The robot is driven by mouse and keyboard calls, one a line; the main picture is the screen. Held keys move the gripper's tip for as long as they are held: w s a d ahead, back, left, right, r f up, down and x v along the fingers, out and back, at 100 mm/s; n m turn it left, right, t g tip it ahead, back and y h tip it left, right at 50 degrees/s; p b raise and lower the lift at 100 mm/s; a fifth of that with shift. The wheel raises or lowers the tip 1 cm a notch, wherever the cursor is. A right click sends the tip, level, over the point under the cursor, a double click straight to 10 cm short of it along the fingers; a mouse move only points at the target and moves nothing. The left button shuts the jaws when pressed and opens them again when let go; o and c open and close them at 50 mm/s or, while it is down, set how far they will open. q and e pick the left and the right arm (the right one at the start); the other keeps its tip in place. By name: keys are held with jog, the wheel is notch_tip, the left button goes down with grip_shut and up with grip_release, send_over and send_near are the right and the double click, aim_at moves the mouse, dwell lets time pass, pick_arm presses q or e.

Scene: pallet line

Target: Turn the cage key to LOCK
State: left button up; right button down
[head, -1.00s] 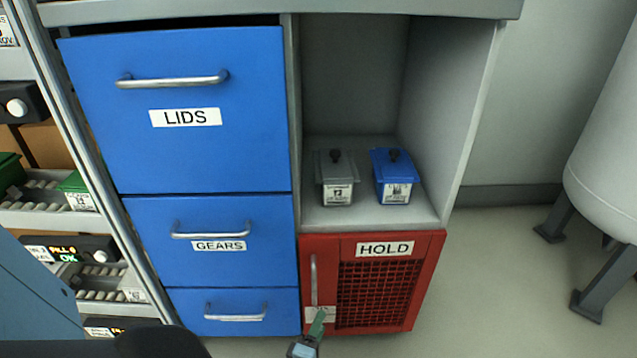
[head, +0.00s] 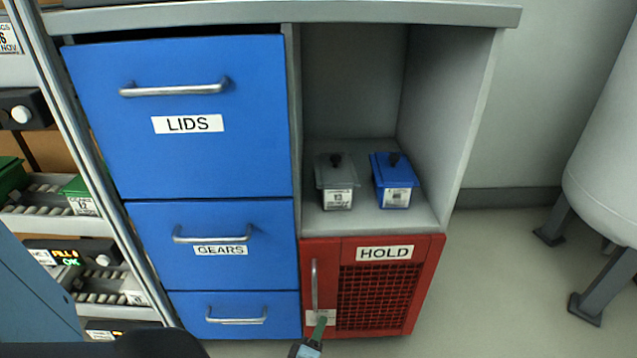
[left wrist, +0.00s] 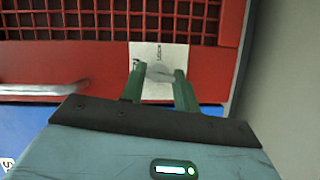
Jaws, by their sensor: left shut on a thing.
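The red HOLD cage (head: 425,285) with a mesh door stands at the lower right of the cabinet. A white key plate (head: 313,317) is at the lower left of its door, below the vertical handle (head: 314,284). My left gripper (head: 318,332) reaches the plate from below. In the left wrist view its green fingers (left wrist: 160,82) are shut on the grey key (left wrist: 159,72) in front of the white plate (left wrist: 170,52). The lettering on the plate is partly covered and too small to read surely. My right gripper is not in view.
Blue drawers (head: 190,120) with bar handles stand left of the cage. A grey lidded box (head: 337,184) and a blue lidded box (head: 395,180) sit on the shelf above it. Clear floor (head: 490,290) lies to the right, before a tank's legs.

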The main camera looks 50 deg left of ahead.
pick_arm(q)
jog(key=shift+w+d+r+m+g+y+p, duration=0.1)
jog(key=shift+m+g+y+p, duration=0.3)
jog(key=shift+m+g+p, duration=1.15)
jog(key=shift+w+d+r+m+g+y+p, duration=0.1)
jog(key=shift+m+g+y+p, duration=0.45)
jog(key=shift+m, duration=1.75)
jog(key=shift+d+r+m+g+y+p, duration=0.1)
jog(key=shift+m+g+y+p, duration=0.15)
jog(key=shift+m+g+p, duration=1.35)
jog(key=shift+m+t+b, duration=0.3)
jog(key=shift+m+b, duration=0.15)
jog(key=o, duration=1)
